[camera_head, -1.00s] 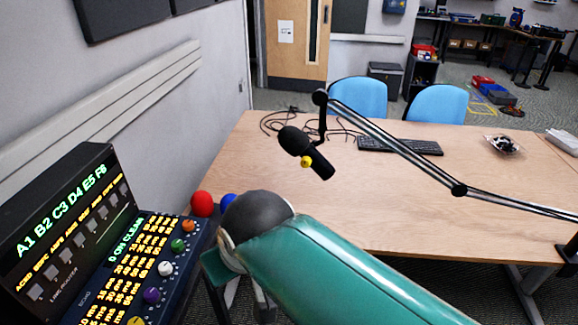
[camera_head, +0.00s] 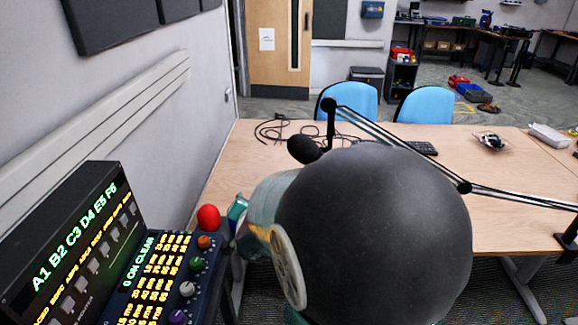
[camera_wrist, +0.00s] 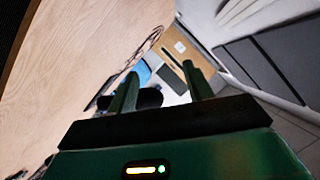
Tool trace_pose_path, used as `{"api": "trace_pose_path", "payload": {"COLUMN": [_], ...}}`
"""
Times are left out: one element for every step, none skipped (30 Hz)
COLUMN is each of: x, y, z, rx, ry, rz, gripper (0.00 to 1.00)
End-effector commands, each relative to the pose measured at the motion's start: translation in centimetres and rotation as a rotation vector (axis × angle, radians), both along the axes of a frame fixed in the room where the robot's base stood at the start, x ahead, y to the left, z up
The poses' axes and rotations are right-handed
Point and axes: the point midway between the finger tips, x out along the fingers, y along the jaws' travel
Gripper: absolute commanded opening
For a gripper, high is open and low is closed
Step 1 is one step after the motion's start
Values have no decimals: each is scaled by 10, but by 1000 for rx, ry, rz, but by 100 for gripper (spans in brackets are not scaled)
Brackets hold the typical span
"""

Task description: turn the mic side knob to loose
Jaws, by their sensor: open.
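The black microphone (camera_head: 304,149) hangs from the boom arm (camera_head: 400,150) above the desk. Only its rounded head shows in the head view; its body and the yellow side knob are hidden behind my arm. In the wrist view, my gripper (camera_wrist: 161,82) has its two green fingers apart with nothing held between them. A dark rounded shape (camera_wrist: 150,98) lies beyond the fingers, perhaps the microphone; I cannot tell surely. No yellow knob can be made out there.
A control console (camera_head: 150,270) with lit displays and coloured knobs stands at lower left, a red ball (camera_head: 208,217) beside it. The wooden desk (camera_head: 515,185) carries cables and a keyboard (camera_head: 422,148). Two blue chairs (camera_head: 425,105) stand behind it. The wall is close on the left.

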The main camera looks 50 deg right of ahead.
Motion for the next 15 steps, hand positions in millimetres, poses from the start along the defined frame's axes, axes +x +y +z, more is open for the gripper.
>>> {"api": "trace_pose_path", "payload": {"x": [-9,-14,-23,-31,-38,-49,-56,-62,-70,-75,-79,-84,-86,-87,-88], "y": [-24,-37,-54,-66,-77,-89,-97,-104,-111,-115,-119,-123,-125,-127,-129], "z": [-11,-14,-18,-20,-21,-23,-24,-24,-24,-24,-24,-23,-22,-22,-21], "rx": [-21,-38,-64,-85,-109,-140,-162,-185,-211,-228,-244,-260,-270,-276,-281], "ry": [-32,-60,-93,-118,-142,-169,-190,-206,-226,-238,-248,-260,-267,-271,-275], "rz": [-82,-132,-193,-236,-276,-324,-354,-380,-410,-427,-443,-458,-466,-471,-474], "gripper": [51,51,51,51,51,51,51,51,51,51,51,51,51,51,51]}}
